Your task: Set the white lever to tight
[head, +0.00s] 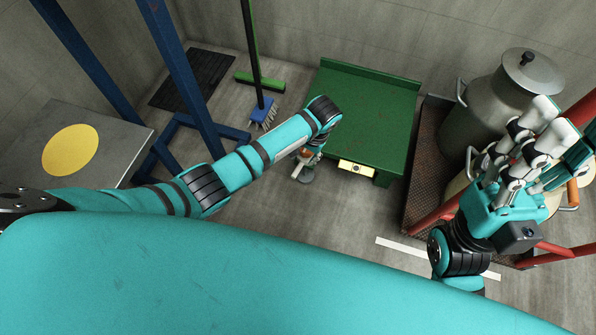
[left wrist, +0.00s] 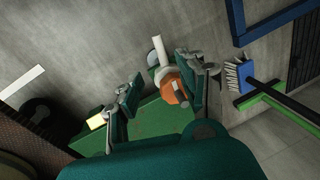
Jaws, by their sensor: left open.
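The white lever (left wrist: 158,50) shows in the left wrist view as a pale bar with a white ring and an orange part (left wrist: 174,88) at its base. In the head view the white lever (head: 297,169) is partly hidden by my left wrist, by the left front corner of the green bench. My left gripper (left wrist: 158,84) is open, with the lever's base between its fingers in that view, closer to the right finger. I cannot tell whether it touches. In the head view my left gripper (head: 306,160) is mostly hidden under its wrist. My right gripper (head: 545,130) appears open and empty at the right.
The green bench (head: 365,110) has a yellow label (head: 356,167) on its front edge. A metal can (head: 490,115) stands at the right by red rails.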

